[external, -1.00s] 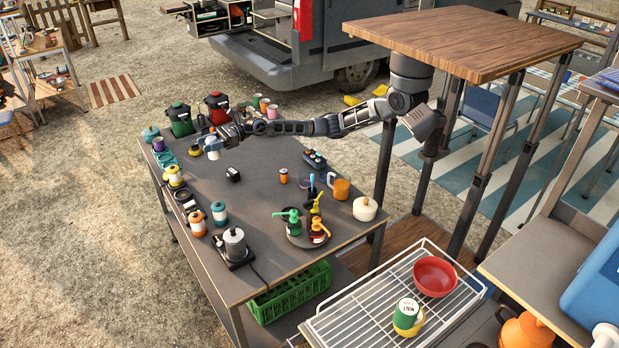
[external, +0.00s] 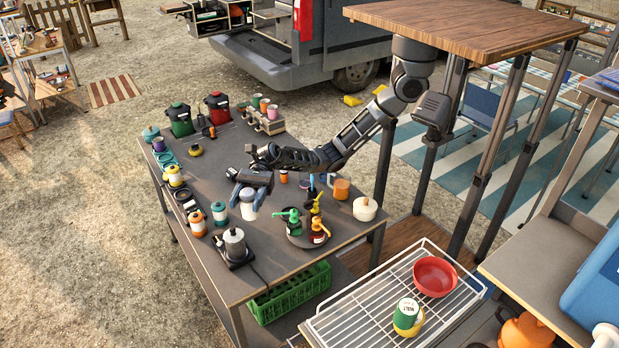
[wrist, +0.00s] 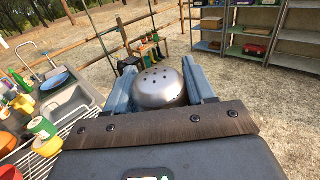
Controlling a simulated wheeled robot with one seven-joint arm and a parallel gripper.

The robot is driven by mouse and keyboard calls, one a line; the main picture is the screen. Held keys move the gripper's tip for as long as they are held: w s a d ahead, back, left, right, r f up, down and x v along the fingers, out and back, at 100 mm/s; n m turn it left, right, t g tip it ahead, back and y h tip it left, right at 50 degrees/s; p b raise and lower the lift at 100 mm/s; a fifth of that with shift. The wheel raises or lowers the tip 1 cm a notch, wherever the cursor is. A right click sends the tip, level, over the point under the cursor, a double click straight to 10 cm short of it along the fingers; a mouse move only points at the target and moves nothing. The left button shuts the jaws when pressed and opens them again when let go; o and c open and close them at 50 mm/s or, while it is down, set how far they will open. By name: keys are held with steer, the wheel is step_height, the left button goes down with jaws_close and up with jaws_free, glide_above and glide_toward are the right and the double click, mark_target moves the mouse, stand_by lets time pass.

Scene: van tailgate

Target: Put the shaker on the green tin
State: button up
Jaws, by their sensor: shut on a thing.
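My gripper (external: 250,192) is shut on the shaker (external: 248,210), a pale cylinder below the fingers in the external view. In the wrist view the shaker's domed metal top with small holes (wrist: 160,87) shows between the two blue-grey fingers. The shaker is over the middle of the dark table; the gap beneath it is hard to judge. The tin also shows at the left of the wrist view (wrist: 42,127).
A round tray (external: 307,238) with green and orange tools is right of the shaker. A red bowl (external: 435,276) sits on the wire rack (external: 365,322).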

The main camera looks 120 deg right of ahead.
steer(key=s+a+r+n+g+y+p, duration=0.1)
steer(key=s+a+n+g+y, duration=0.2)
steer(key=a, duration=0.5)
steer(key=s+a+r+n+g+y+p, duration=0.1)
steer(key=s+a+g+p, duration=0.1)
steer(key=s+a, duration=0.5)
steer(key=n+g+y+p, duration=0.1)
steer(key=n+g, duration=0.3)
steer(key=g, duration=0.3)
glide_above(413, 312)
step_height(413, 312, down, 8)
step_height(413, 312, down, 4)
steer(key=b, duration=0.3)
steer(key=shift+s+f, duration=0.1)
steer(key=shift+f, duration=0.05)
